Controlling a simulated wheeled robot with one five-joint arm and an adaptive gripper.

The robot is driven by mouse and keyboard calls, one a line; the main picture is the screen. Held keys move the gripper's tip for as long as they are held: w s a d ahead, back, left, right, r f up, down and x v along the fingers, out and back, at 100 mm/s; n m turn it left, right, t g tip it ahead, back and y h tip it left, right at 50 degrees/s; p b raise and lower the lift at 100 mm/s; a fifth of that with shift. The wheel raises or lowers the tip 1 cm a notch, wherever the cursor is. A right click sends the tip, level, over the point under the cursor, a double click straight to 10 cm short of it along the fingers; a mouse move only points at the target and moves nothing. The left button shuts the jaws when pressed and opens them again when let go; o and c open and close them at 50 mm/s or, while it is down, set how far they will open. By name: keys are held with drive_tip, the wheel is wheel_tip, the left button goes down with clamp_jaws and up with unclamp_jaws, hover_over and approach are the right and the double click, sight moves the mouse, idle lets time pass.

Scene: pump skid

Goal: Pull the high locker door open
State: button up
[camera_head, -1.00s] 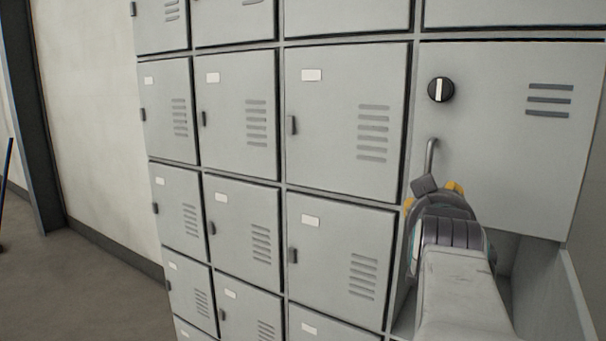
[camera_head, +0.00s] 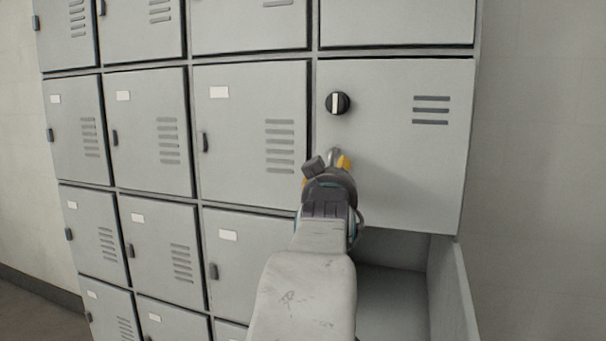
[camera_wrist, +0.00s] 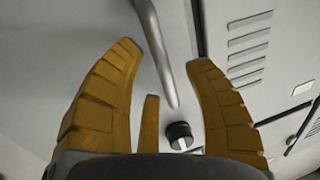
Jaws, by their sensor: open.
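The high locker door (camera_head: 395,150) is a grey panel with a black round knob (camera_head: 337,103) and vent slots, at the upper right of the head view. It looks shut. The knob's white mark stands upright. My gripper (camera_head: 328,162) is in front of the door's lower left, below the knob, and hides most of the handle. In the wrist view the grey bar handle (camera_wrist: 160,50) runs between the open orange fingers of my gripper (camera_wrist: 166,55), apart from both. The knob also shows in the wrist view (camera_wrist: 180,136).
Several shut grey lockers (camera_head: 252,130) with small latches fill the left. Below the high door is an open compartment (camera_head: 392,300), with a panel (camera_head: 452,295) standing out at its right. A bare wall (camera_head: 545,150) lies to the right.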

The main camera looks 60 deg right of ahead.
drive_tip(key=shift+w+d, duration=0.3)
drive_tip(key=shift+d, duration=0.35)
clamp_jaws()
